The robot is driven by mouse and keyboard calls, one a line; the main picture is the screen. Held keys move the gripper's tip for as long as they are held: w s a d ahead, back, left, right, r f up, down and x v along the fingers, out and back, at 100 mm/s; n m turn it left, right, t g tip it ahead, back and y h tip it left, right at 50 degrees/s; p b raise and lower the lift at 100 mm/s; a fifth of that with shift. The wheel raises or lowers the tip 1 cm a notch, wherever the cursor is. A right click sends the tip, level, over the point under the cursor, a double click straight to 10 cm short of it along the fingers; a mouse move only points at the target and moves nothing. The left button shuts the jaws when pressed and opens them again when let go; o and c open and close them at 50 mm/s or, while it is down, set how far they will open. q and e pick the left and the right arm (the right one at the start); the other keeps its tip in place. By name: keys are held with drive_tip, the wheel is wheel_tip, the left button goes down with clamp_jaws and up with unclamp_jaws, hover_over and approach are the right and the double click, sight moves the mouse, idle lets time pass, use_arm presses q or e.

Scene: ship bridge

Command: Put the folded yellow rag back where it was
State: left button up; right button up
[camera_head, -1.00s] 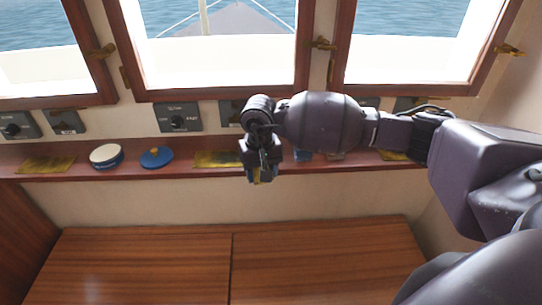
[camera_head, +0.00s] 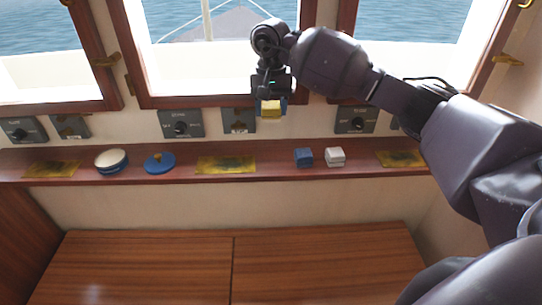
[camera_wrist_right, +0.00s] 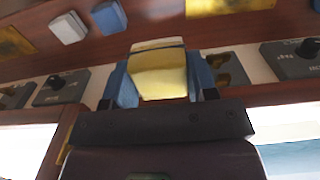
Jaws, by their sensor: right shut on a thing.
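My right gripper (camera_head: 271,108) is shut on the folded yellow rag (camera_head: 270,109) and holds it in the air above the shelf, in front of the middle window's lower frame. The rag also shows in the right wrist view (camera_wrist_right: 159,70), between the two blue fingertips. On the shelf (camera_head: 75,181) lie several flat yellow patches: a left one (camera_head: 52,169), a middle one (camera_head: 226,165) and a right one (camera_head: 400,159). The middle patch is bare and lies below and left of the held rag. My left gripper is not in view.
A round white-topped blue tin (camera_head: 111,160) and a blue lid (camera_head: 159,163) stand left of the middle patch. A blue block (camera_head: 303,157) and a white block (camera_head: 335,157) stand to its right. Grey switch panels (camera_head: 181,124) line the wall behind. The wooden surface (camera_head: 150,265) below is clear.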

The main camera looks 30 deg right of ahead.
sight(271, 164)
wheel_tip(271, 164, down, 15)
drive_tip(key=shift+f+p, duration=0.1)
drive_tip(key=shift+p, duration=0.2)
idle(0.3)
drive_tip(key=shift+f, duration=0.15)
drive_tip(key=o, duration=0.9)
